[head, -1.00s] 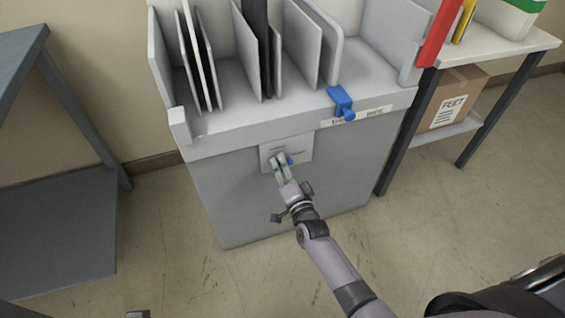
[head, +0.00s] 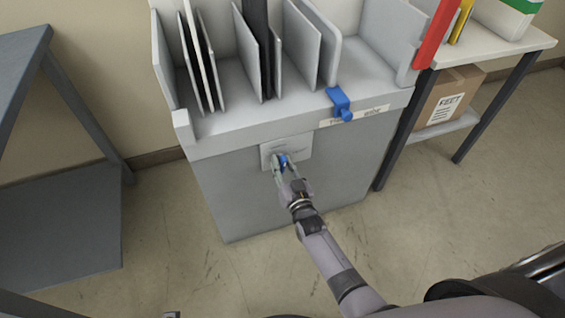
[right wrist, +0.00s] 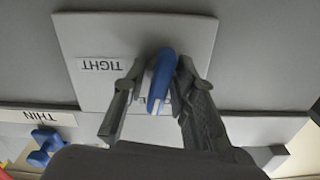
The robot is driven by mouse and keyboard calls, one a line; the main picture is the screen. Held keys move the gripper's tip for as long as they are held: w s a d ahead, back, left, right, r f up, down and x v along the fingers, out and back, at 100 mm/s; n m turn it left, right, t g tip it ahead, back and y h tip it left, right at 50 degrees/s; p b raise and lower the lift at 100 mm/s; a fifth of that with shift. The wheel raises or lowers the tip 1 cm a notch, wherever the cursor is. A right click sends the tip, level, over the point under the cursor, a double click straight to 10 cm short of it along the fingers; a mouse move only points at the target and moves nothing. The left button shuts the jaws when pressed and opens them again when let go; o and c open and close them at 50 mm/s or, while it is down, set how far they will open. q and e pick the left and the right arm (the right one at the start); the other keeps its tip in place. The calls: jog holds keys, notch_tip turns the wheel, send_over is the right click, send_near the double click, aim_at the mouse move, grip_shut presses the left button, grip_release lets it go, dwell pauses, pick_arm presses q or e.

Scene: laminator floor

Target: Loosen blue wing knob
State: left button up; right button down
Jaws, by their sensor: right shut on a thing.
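The blue wing knob (head: 283,160) sits on a pale plate (head: 301,146) on the front of the grey cabinet. In the right wrist view the knob (right wrist: 160,82) stands nearly upright in the picture, leaning slightly. My right gripper (head: 281,159) is shut on the knob, with one finger on each side. The plate has a "TIGHT" label (right wrist: 99,65), upside down in the right wrist view. Another label behind the knob is mostly hidden. My left gripper is not in view.
A second blue part (head: 340,103) sits on the cabinet's upper ledge, near a label strip (head: 354,116). Upright boards (head: 303,45) stand in the cabinet top. A shelf (head: 62,228) is at left; a table with a cardboard box (head: 449,100) is at right. Floor between is clear.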

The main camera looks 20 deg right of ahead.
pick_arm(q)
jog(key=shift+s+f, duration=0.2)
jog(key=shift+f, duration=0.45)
pick_arm(e)
jog(key=shift+n, duration=1.1)
jog(key=shift+s+r, duration=0.1)
jog(key=c, duration=1.9)
grip_release()
jog(key=shift+c, duration=0.2)
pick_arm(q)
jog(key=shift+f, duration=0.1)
pick_arm(e)
jog(key=o, duration=0.3)
jog(key=shift+w, duration=0.2)
jog(key=shift+o, duration=0.2)
jog(key=s, duration=1.2)
jog(key=shift+d, duration=0.2)
